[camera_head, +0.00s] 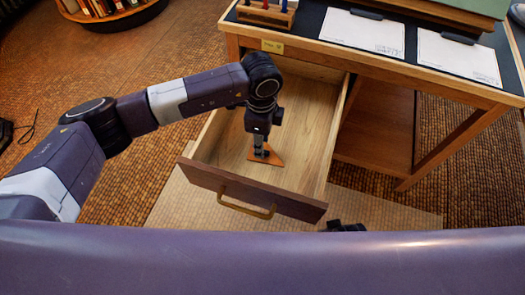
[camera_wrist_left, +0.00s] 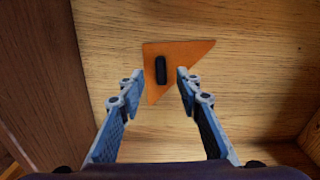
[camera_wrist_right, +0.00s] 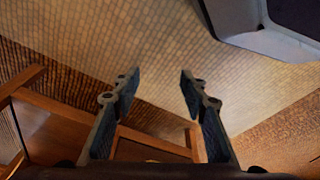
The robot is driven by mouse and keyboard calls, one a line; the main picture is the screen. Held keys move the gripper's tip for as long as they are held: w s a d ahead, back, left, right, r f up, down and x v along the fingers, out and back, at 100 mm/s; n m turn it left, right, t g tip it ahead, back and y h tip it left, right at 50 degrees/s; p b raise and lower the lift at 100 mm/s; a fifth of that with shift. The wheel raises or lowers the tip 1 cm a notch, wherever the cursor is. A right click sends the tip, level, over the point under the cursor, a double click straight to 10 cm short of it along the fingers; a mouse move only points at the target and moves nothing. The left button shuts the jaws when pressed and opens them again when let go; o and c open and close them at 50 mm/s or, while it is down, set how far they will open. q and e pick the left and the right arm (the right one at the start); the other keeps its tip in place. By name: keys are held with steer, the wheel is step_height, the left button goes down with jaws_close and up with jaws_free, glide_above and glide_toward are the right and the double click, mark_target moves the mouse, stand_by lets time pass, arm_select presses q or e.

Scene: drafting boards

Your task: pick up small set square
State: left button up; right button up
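The small set square (camera_wrist_left: 190,58) is an orange triangle with a black raised grip (camera_wrist_left: 161,70) on it. It lies flat on the wooden floor of an open drawer (camera_head: 307,130); it also shows in the head view (camera_head: 269,161). My left gripper (camera_wrist_left: 157,82) is open, above the set square and inside the drawer, with its fingers to either side of the black grip. Whether the fingertips touch anything cannot be told. My right gripper (camera_wrist_right: 156,76) is open and empty. In the head view only a dark bit of it (camera_head: 343,226) shows below the drawer.
The drawer front (camera_head: 240,190) with its brass handle (camera_head: 246,209) faces me. The drafting table (camera_head: 400,58) above holds papers and a wooden pen holder (camera_head: 266,13). A bookshelf (camera_head: 108,14) stands at the far left. Drawer walls rise around the left gripper.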

mark_target(270, 158)
arm_select(q)
step_height(270, 158, down, 4)
steer(key=shift+r, duration=0.25)
arm_select(e)
steer(key=shift+w+r, duration=0.35)
steer(key=shift+r, duration=0.55)
arm_select(q)
jaws_close()
steer(key=shift+w, duration=0.1)
steer(key=shift+r, duration=0.15)
